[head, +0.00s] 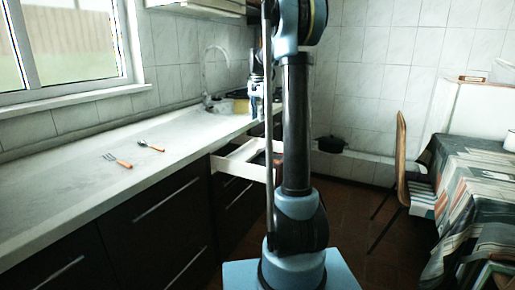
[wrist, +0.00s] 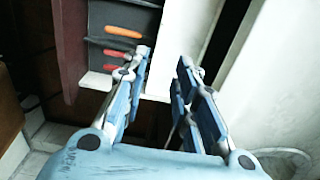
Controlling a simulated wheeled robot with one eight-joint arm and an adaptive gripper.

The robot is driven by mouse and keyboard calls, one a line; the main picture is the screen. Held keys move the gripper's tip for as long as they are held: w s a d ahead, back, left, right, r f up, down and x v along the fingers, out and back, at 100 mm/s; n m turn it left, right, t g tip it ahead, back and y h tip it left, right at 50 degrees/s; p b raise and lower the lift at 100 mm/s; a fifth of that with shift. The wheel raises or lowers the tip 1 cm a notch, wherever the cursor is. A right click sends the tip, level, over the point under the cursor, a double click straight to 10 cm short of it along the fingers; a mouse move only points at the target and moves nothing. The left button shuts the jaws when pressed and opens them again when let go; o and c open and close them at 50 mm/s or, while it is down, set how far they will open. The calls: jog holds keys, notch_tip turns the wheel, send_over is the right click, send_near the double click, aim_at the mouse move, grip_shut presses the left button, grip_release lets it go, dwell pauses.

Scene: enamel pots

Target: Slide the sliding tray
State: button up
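A white-walled drawer (head: 235,168) stands pulled out from the dark cabinet under the counter; my arm hides its right part. It appears to be the sliding tray. In the wrist view its white wall or divider (wrist: 186,40) runs beside a dark compartment holding utensils with orange (wrist: 122,31) and red (wrist: 113,54) handles. My gripper (wrist: 163,60) is open, its two fingers apart, with the lower part of this white piece in the gap between them in the picture. Whether the fingers touch it I cannot tell. In the head view the fingers are not clearly visible.
A fork (head: 117,161) and another orange-handled utensil (head: 150,146) lie on the counter (head: 60,190). A chair (head: 401,160) and a cloth-covered table (head: 470,190) stand at the right. A dark pot (head: 331,144) is at the back wall. Floor between is clear.

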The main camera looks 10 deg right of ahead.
notch_tip(320, 180, down, 16)
jog(key=shift+f, duration=0.1)
dwell(0.5)
grip_shut()
